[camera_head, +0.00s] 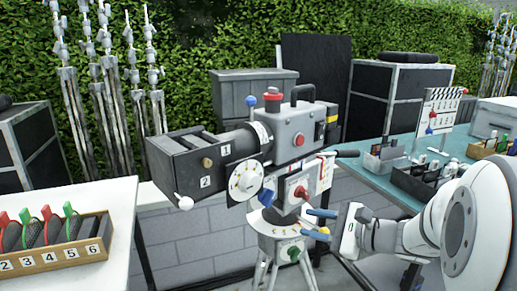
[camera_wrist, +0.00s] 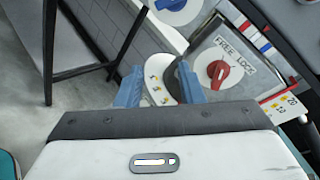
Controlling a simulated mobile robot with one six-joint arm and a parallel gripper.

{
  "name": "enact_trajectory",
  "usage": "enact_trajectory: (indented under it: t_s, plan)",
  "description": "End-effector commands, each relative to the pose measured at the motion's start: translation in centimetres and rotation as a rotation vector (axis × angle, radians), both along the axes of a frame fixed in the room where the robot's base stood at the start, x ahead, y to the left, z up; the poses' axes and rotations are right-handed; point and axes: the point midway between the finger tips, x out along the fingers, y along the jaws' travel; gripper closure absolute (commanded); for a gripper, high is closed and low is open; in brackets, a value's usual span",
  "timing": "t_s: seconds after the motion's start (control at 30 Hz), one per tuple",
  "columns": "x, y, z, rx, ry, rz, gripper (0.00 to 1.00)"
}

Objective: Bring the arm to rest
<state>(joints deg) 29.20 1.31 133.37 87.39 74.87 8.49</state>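My gripper (camera_head: 312,221) is at the right end of the film camera rig in the head view, with its two blue fingers pointing left toward the rig. In the wrist view my gripper (camera_wrist: 157,82) has its fingers spread apart with nothing held between them. Behind the fingers are a white dial plate (camera_wrist: 158,88) and a grey panel marked FREE and LOCK with a red knob (camera_wrist: 217,73). Whether a finger touches the rig cannot be told. My white arm comes in from the right of the head view.
The camera rig (camera_head: 298,128) stands on a tripod (camera_head: 283,247) in the middle. A white table (camera_head: 110,262) with a numbered wooden rack (camera_head: 72,258) is at left. A teal table (camera_head: 376,170) with boxes and a clapperboard (camera_head: 437,110) is at right.

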Motion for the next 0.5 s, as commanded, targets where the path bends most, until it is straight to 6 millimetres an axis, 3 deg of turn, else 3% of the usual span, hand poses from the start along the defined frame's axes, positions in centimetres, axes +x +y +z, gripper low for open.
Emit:
enact_trajectory:
  t_s: [0.03, 0.1, 0.2, 0.33, 0.5]
  plan:
    - [-1.7, 2.2, 1.2, -0.095, 0.007, 0.09, 0.65]
    - [-4.4, 4.4, 1.0, -0.248, 0.018, 0.22, 0.65]
    - [-8.2, 6.2, 0.6, -0.472, 0.013, 0.4, 0.65]
    - [-12.6, 6.5, 0.5, -0.773, -0.03, 0.623, 0.65]
    - [-16.2, 4.4, 1.6, -1.164, -0.139, 0.883, 0.65]
